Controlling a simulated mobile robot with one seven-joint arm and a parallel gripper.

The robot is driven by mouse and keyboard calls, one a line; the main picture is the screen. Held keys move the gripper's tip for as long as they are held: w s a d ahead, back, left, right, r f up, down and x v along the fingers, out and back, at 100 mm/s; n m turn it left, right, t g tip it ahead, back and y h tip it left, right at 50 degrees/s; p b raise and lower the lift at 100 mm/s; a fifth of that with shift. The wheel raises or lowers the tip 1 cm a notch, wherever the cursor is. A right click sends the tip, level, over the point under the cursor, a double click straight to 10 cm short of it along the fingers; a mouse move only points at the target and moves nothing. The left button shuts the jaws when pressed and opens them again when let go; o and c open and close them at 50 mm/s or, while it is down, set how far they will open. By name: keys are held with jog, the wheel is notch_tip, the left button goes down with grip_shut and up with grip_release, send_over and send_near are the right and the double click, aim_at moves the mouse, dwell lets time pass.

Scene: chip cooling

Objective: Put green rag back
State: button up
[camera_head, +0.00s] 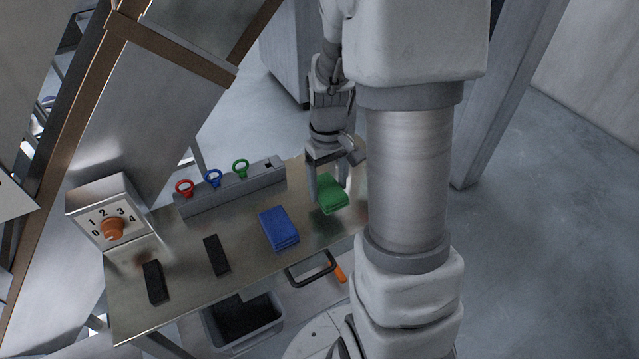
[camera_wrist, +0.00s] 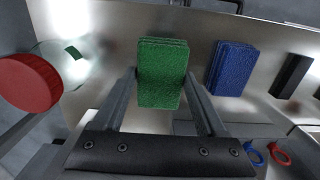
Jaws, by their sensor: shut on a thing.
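The green rag (camera_head: 332,194) is a folded, rough-textured pad over the right part of the metal table, to the right of the blue rag. My gripper (camera_head: 328,188) points down at it, with one finger on each side. In the wrist view the green rag (camera_wrist: 162,70) sits between the two fingers, and my gripper (camera_wrist: 160,78) is shut on it. I cannot tell whether the rag touches the table or hangs just above it.
The blue rag (camera_head: 279,228) lies on the table, with black bars (camera_head: 216,255) further left. A grey holder (camera_head: 232,190) with red, blue and green rings stands at the back. A dial box (camera_head: 107,220) stands left. A red round thing (camera_wrist: 30,82) shows in the wrist view.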

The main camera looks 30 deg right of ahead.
aim_at(327, 196)
jog(key=shift+w+f, duration=0.15)
jog(key=shift+w, duration=0.05)
jog(key=shift+f, duration=1.95)
jog(key=shift+b, duration=0.3)
